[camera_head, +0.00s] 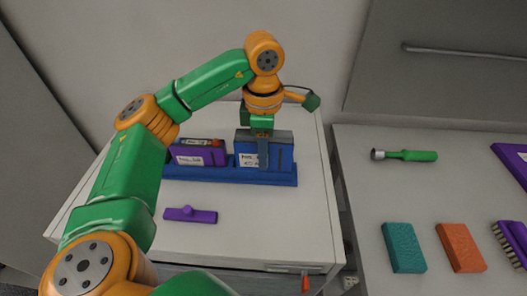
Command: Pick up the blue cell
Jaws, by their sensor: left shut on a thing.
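The blue cell (282,156) is a box-shaped block with a grey top and a white label. It stands upright at the right part of a blue holder (220,176) on the white cabinet top. I cannot tell whether the cell's bottom still touches the holder. My right gripper is not in view.
A purple cell (198,156) stands in the holder's left part. A purple handled piece (190,215) lies in front. On the right-hand surface are a green-handled tool (405,155), a teal block (404,247), an orange block (461,247) and a purple brush (514,240).

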